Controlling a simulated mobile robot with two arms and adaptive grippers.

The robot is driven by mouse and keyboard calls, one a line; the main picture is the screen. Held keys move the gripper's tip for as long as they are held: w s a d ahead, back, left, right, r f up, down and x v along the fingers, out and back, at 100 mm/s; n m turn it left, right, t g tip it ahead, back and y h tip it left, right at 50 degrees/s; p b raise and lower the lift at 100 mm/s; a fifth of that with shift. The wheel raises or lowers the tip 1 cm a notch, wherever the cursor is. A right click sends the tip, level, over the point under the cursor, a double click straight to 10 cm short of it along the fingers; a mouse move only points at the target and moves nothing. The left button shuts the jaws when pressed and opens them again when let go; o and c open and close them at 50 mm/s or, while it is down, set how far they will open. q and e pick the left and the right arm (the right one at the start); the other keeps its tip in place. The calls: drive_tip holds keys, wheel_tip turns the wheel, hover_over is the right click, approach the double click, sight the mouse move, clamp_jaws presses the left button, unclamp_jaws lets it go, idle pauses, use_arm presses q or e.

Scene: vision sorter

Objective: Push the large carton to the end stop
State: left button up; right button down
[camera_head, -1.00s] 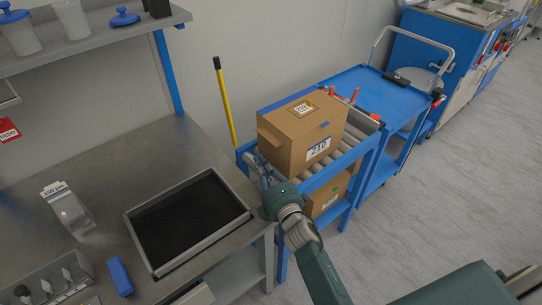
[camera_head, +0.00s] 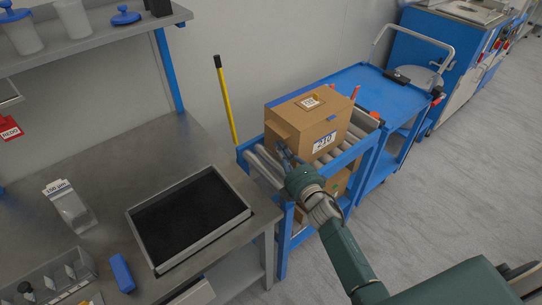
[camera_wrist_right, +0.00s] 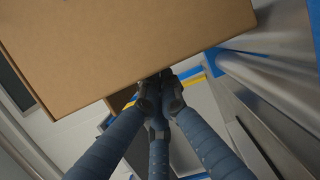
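The large carton (camera_head: 290,131), brown with a "210" label, stands upright on the roller conveyor of a blue frame in the head view. It fills the top of the right wrist view (camera_wrist_right: 125,45). My right gripper (camera_head: 281,147) is at the carton's near face, its fingers drawn together with nothing between them. In the wrist view the fingertips (camera_wrist_right: 160,78) meet at the carton's lower edge and appear to touch it. Orange-red pieces (camera_head: 355,92) show at the rollers' far end, perhaps the end stop; the carton partly hides that end. My left gripper is not in view.
Bare rollers (camera_head: 262,165) lie on the near side of the carton. Another carton (camera_head: 337,184) sits on the shelf below. A blue cart (camera_head: 385,97) stands beyond the conveyor. The steel bench with a black tray (camera_head: 190,215) is at left, and a yellow pole (camera_head: 226,105) leans by the wall.

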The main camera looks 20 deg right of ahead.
drive_tip(key=w+d, duration=0.1)
drive_tip(key=d, duration=0.2)
drive_tip(key=w+d+b, duration=0.1)
drive_tip(key=d, duration=0.2)
drive_tip(key=w+d+b, duration=0.1)
drive_tip(key=d, duration=0.2)
drive_tip(key=shift+d+f, duration=0.3)
drive_tip(key=shift+f, duration=0.1)
drive_tip(key=shift+w+d+r, duration=0.15)
drive_tip(key=shift+d, duration=0.3)
drive_tip(key=shift+a, duration=0.1)
